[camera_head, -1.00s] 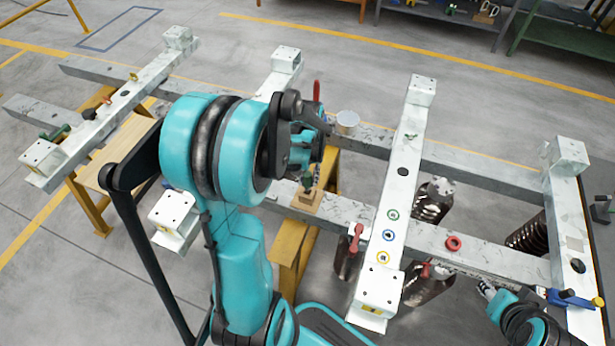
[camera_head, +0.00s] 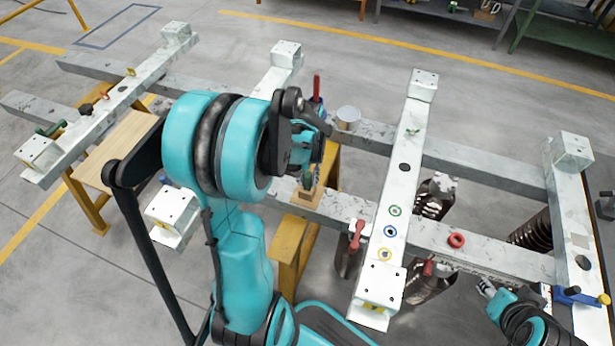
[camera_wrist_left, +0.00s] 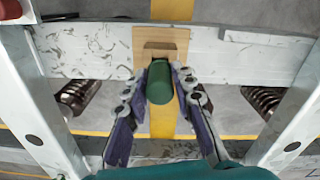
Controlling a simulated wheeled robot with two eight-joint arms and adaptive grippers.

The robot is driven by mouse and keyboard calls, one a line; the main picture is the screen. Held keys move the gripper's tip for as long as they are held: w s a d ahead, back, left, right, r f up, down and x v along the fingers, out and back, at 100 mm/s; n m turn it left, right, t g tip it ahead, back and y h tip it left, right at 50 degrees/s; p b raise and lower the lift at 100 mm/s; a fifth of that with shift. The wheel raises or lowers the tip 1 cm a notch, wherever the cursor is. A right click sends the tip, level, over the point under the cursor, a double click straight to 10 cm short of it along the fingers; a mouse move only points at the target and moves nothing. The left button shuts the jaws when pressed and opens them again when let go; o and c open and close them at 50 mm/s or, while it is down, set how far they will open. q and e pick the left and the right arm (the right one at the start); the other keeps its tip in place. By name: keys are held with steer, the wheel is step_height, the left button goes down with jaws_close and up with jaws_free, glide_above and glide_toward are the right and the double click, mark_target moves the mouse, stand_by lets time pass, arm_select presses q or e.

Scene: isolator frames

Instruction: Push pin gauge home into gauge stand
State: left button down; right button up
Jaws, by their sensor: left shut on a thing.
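The pin gauge has a green handle (camera_wrist_left: 159,93), which sits between the fingers of my left gripper (camera_wrist_left: 160,88). The gripper is shut on it. In the head view the green handle (camera_head: 308,180) shows just below my left wrist, upright over the gauge stand. The gauge stand is a small pale wooden block (camera_head: 306,198) on the grey beam, and it also shows in the left wrist view (camera_wrist_left: 174,40). The pin's lower end is hidden, so I cannot tell how deep it sits. My right gripper (camera_head: 486,288) is at the lower right; its fingers are too small to read.
White cross members (camera_head: 404,190) and grey beams (camera_head: 485,178) form a frame around the stand. A red-handled tool (camera_head: 357,236), a red ring (camera_head: 456,240) and a grey tin (camera_head: 348,117) are nearby. A yellow trestle (camera_head: 291,245) stands below.

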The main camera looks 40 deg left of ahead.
arm_select(q)
steer(key=shift+f+b, duration=0.6)
steer(key=shift+f, duration=0.2)
steer(key=c, duration=1.2)
jaws_free()
step_height(320, 180, up, 12)
steer(key=shift+s+d+r+m+t, duration=0.25)
steer(key=shift+s+d+m+t, duration=0.85)
steer(key=shift+d, duration=1.75)
steer(key=shift+s+d+r+m+t, duration=0.2)
steer(key=shift+s+d+m+t, duration=0.85)
steer(key=shift+d, duration=1.75)
steer(key=shift+s+d+r+m+t, duration=0.25)
steer(key=shift+s+d+m+t, duration=0.85)
steer(key=shift+d, duration=1.75)
